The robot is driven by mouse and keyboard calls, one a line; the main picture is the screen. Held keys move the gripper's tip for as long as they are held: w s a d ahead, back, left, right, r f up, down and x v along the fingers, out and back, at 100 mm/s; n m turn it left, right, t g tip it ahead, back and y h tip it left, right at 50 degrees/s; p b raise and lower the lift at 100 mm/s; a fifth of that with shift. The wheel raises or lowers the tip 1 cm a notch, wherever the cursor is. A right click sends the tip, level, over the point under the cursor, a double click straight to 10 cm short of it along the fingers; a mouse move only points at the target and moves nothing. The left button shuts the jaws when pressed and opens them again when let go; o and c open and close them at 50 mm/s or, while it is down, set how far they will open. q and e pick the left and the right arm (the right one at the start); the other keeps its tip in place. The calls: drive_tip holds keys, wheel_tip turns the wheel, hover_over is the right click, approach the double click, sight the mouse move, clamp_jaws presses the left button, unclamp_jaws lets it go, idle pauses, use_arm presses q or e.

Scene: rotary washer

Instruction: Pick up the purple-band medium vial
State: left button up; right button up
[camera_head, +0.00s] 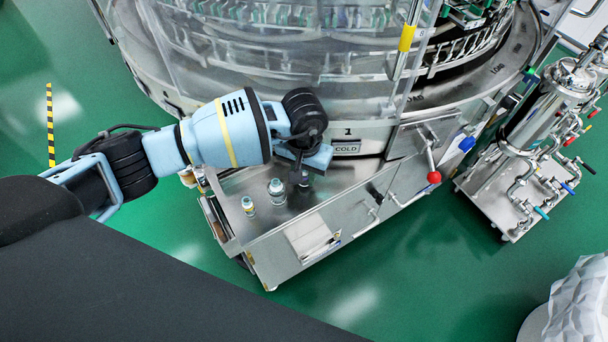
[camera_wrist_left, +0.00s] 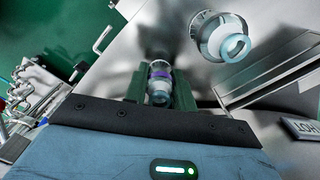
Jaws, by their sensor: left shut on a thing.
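The purple-band medium vial (camera_wrist_left: 159,82) shows in the left wrist view, clear glass with a purple band and a pale cap end. It sits between the two green fingers of my left gripper (camera_wrist_left: 160,90), which is shut on it. In the head view my left gripper (camera_head: 303,178) is over the steel worktop at the front of the washer. My own wrist mostly hides the held vial there. I cannot tell whether its base touches the worktop. My right gripper is not in view.
A larger clear vial (camera_wrist_left: 214,32) with a teal end stands close to the held one; the head view shows it (camera_head: 277,191) beside a smaller vial (camera_head: 248,206). The washer's glass wall (camera_head: 270,60) rises behind. A red-knobbed lever (camera_head: 433,176) is at right.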

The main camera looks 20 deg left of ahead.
use_arm(q)
wheel_tip(320, 180, up, 2)
drive_tip(key=shift+r, duration=0.25)
drive_tip(key=s+d+r, duration=0.1)
drive_tip(key=s+d, duration=0.8)
drive_tip(key=d, duration=0.3)
drive_tip(key=shift+s+d, duration=0.25)
drive_tip(key=shift+d, duration=0.15)
